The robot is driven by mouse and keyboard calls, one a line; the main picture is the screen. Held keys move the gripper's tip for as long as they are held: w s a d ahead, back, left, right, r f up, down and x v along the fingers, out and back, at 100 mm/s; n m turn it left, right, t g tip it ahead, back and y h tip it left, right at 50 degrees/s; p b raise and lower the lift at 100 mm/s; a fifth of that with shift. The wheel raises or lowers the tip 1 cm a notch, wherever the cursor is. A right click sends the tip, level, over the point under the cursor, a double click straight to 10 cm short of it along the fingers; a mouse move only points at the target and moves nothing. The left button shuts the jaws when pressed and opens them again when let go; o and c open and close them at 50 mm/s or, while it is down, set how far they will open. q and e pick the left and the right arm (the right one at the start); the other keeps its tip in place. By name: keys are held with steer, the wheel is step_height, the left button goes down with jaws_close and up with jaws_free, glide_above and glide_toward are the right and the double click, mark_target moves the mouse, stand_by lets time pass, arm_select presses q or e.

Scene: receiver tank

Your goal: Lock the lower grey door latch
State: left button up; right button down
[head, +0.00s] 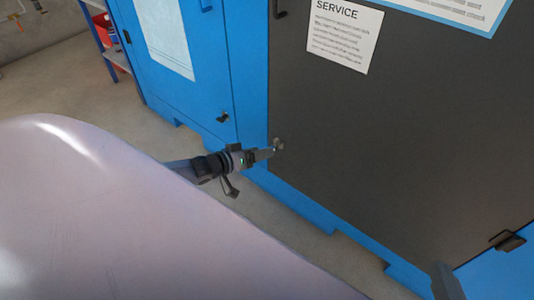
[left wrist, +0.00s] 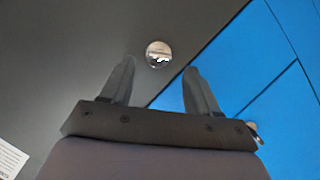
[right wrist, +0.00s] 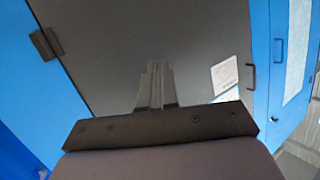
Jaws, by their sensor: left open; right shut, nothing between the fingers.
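The lower latch (head: 278,144) is a small metal piece low on the left edge of the dark grey door (head: 400,130). In the left wrist view the latch (left wrist: 158,53) is a round, shiny knob beyond and between the fingertips; I cannot tell its turn position. My left gripper (head: 266,154) is open, close in front of the latch, and no contact shows. My right gripper (right wrist: 155,66) is shut and empty, pointing at the grey door, which fills much of the right wrist view. In the head view, only a grey part of my right arm shows at the lower right.
A blue door (head: 185,75) with its own small latch (head: 222,117) stands left of the grey door. A dark handle (head: 279,9) is higher on the grey door, near a service sheet (head: 343,32). A hinge (head: 508,240) is at lower right. Floor (head: 70,80) is clear at left.

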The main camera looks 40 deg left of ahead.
mark_target(276, 143)
arm_select(q)
steer(key=b+x, duration=0.1)
steer(key=x, duration=0.3)
steer(key=shift+b, duration=0.35)
arm_select(e)
steer(key=shift+s+d+r+n+t, duration=0.1)
steer(key=shift+s+d+n+t, duration=0.1)
steer(key=shift+d+t, duration=0.15)
steer(key=shift+s+d+n+t, duration=0.1)
steer(key=shift+d+n+t, duration=0.1)
steer(key=shift+d+t, duration=0.1)
arm_select(q)
steer(key=shift+s, duration=0.1)
steer(key=c, duration=1.1)
steer(key=shift+o, duration=0.3)
steer(key=shift+r, duration=0.1)
arm_select(e)
steer(key=shift+r, duration=0.15)
